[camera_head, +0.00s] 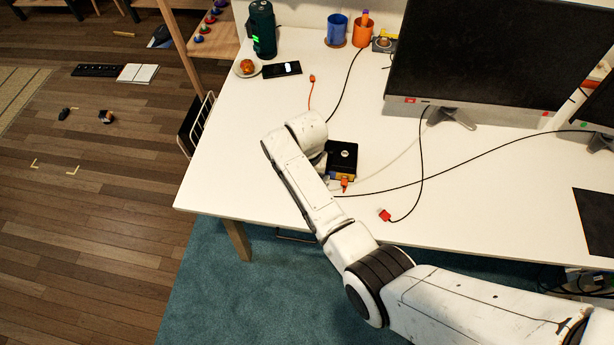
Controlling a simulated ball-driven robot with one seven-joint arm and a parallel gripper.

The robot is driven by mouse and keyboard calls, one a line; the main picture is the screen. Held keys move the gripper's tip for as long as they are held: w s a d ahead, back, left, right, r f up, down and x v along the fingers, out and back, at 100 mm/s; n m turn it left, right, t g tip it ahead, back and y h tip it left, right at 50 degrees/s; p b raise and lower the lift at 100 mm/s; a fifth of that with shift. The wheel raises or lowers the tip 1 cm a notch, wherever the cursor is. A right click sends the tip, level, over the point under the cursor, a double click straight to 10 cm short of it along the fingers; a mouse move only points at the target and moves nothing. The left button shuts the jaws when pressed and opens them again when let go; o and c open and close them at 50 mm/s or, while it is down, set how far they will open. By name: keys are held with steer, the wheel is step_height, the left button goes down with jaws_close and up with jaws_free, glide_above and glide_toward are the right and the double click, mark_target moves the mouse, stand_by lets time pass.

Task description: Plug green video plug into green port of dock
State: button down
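The dock (342,153) is a small black box with a yellowish lower front edge, standing on the white desk in front of the monitor. An orange plug (345,184) is at its front; I cannot tell whether it is seated. My gripper (324,168) is close to the dock's left side, mostly hidden by my wrist and forearm. I cannot see its fingers clearly or what is between them. A black cable (455,172) runs from the green-marked right monitor to near the dock, and its end is hidden by my arm. No green plug or green port shows clearly.
A red plug (384,214) lies on the desk right of the dock. Another orange-red plug (312,78) lies farther back. The desk's front left is clear.

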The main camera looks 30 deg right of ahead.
steer(key=shift+w+d, duration=0.3)
steer(key=shift+w, duration=0.1)
steer(key=c, duration=0.9)
jaws_free()
steer(key=shift+r, duration=0.1)
step_height(320, 180, up, 11)
steer(key=shift+f+b, duration=0.2)
steer(key=shift+b, duration=0.25)
steer(key=shift+s, duration=0.1)
